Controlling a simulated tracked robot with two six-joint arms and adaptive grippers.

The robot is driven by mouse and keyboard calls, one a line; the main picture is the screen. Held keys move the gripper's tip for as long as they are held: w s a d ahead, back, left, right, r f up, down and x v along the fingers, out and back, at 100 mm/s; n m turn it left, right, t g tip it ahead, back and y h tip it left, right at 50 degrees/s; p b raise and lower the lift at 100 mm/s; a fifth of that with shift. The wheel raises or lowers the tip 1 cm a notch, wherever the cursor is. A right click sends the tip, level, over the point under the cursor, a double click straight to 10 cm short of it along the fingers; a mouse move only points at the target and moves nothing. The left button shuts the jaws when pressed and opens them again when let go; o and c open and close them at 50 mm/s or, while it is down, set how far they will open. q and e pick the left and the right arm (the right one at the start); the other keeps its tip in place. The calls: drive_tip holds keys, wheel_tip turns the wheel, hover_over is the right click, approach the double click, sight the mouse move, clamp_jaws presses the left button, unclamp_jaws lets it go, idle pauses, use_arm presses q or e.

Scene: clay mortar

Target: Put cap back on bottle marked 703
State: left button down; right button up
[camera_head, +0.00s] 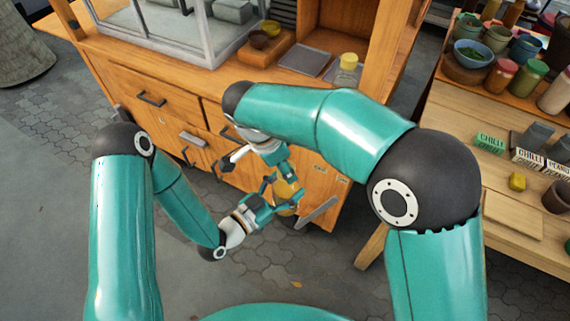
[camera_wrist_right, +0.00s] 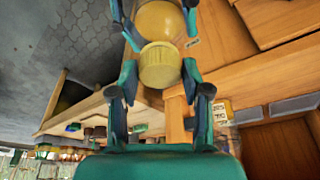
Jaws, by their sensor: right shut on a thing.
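A yellowish bottle (camera_head: 284,190) is held in front of the wooden cabinet; it also shows at the top of the right wrist view (camera_wrist_right: 160,20). My left gripper (camera_head: 277,201) is closed around its sides, with its fingers (camera_wrist_right: 157,28) on both flanks. A ribbed yellow cap (camera_wrist_right: 160,66) sits between the fingertips of my right gripper (camera_wrist_right: 160,74), which is shut on it. The cap is in line with the bottle's mouth end. Whether it touches the neck is hidden. No number can be read on the bottle.
Another bottle with a yellow cap (camera_head: 348,68) stands on the cabinet (camera_head: 318,95). Small tags (camera_wrist_right: 222,113) are on the cabinet front. A wooden table (camera_head: 460,135) with jars, bowls and chilli boxes is at right. Paved floor (camera_head: 60,150) is clear at left.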

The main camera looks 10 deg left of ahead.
drive_tip(key=o, duration=0.7)
drive_tip(key=shift+r, duration=0.1)
drive_tip(key=shift+r, duration=2.2)
drive_tip(key=shift+c, duration=0.5)
